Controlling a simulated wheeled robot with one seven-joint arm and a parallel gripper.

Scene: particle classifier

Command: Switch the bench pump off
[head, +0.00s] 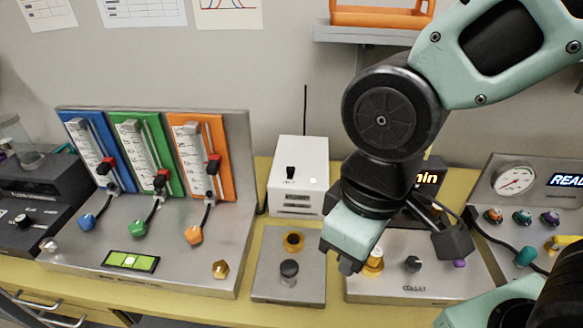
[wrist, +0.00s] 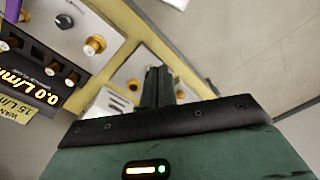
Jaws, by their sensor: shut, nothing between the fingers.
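A white box (head: 300,180) with a black toggle lever (head: 291,172), a small pale light and dark slots stands at the back, centre, with a thin antenna behind it. No pump label is readable, so I cannot tell for sure that it is the bench pump. Part of the white box shows in the wrist view (wrist: 108,103). My gripper (head: 348,268) is shut and empty. It points down to the right of the box and nearer the front, apart from the lever. In the wrist view its shut fingers (wrist: 156,84) cover part of the steel plate beneath.
A small steel plate (head: 265,285) with a black knob and brass fitting lies before the box. The flow meter unit (head: 440,282) is right, reading 0.0 L/min in the wrist view (wrist: 40,88). A rotameter panel (head: 240,145) stands left; a gauge unit (head: 510,160) is far right.

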